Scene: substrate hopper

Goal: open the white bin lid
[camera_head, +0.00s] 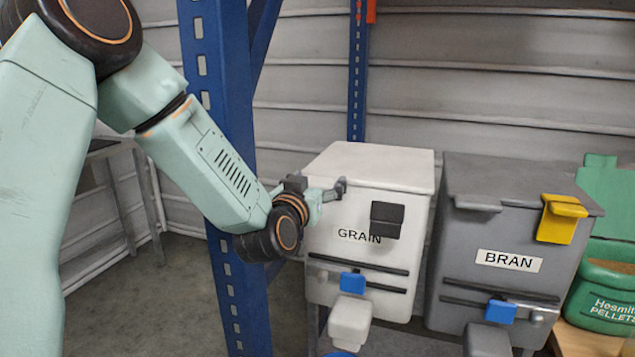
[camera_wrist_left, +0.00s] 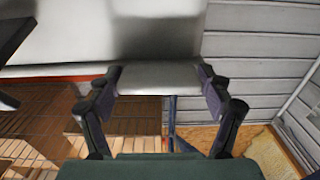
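The white bin (camera_head: 330,262), labelled GRAIN, stands in the middle of the head view with its white lid (camera_head: 385,165) lying closed on top. A black latch (camera_head: 386,220) sits on its front, right of my gripper. My left gripper (camera_head: 338,190) is at the lid's front edge, left of the latch. In the left wrist view its fingers (camera_wrist_left: 160,82) are spread, with a pale lip (camera_wrist_left: 158,78) of the lid between the tips. I cannot tell if the tips touch it. My right gripper is out of view.
A grey BRAN bin (camera_head: 450,255) with a yellow latch (camera_head: 557,228) stands close on the right. A green pellet container (camera_head: 603,303) is at far right. A blue upright (camera_head: 222,110) rises behind my left arm.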

